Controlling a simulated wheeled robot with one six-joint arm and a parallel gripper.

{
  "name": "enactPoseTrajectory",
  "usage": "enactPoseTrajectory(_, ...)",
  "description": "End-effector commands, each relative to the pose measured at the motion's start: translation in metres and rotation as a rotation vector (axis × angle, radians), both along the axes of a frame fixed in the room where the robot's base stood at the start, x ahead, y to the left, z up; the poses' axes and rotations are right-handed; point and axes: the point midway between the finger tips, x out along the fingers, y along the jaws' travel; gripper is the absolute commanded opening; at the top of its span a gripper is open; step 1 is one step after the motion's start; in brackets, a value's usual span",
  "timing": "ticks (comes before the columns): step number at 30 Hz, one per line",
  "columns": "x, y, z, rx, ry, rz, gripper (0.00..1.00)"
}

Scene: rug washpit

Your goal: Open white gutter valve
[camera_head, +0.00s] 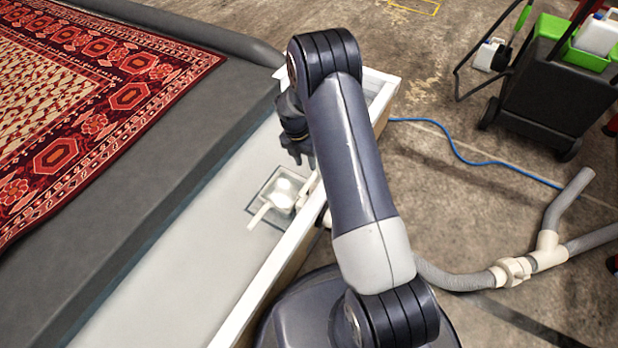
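The white gutter valve (283,193) sits in a square recess in the floor of the pale gutter (190,262). Its white lever handle (260,215) points toward the lower left. A short white pipe runs from the valve toward the gutter's right wall. My gripper (304,160) is above and just beyond the valve, pointing down. It appears apart from the valve. My arm hides part of the gripper, and I cannot tell its finger opening.
A red patterned rug (75,80) lies on the grey pit surface at left. The gutter's white rim (272,285) runs along its right side. Grey hoses with a white pipe joint (512,271), a blue hose (458,152) and a black cart (552,95) are at right.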

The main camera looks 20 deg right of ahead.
Motion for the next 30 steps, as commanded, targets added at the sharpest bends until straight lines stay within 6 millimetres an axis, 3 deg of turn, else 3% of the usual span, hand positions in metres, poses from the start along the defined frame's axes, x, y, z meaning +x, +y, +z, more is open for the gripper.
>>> enactPoseTrajectory(9,-0.01,-0.008,-0.063,0.0,0.005,-0.003,0.34)
enactPoseTrajectory(15,-0.013,-0.012,-0.088,0.0,0.003,-0.002,0.34)
enactPoseTrajectory(27,-0.014,-0.013,-0.094,0.0,0.0,-0.003,0.34)
enactPoseTrajectory(30,-0.014,-0.013,-0.094,0.001,0.001,-0.003,0.28)
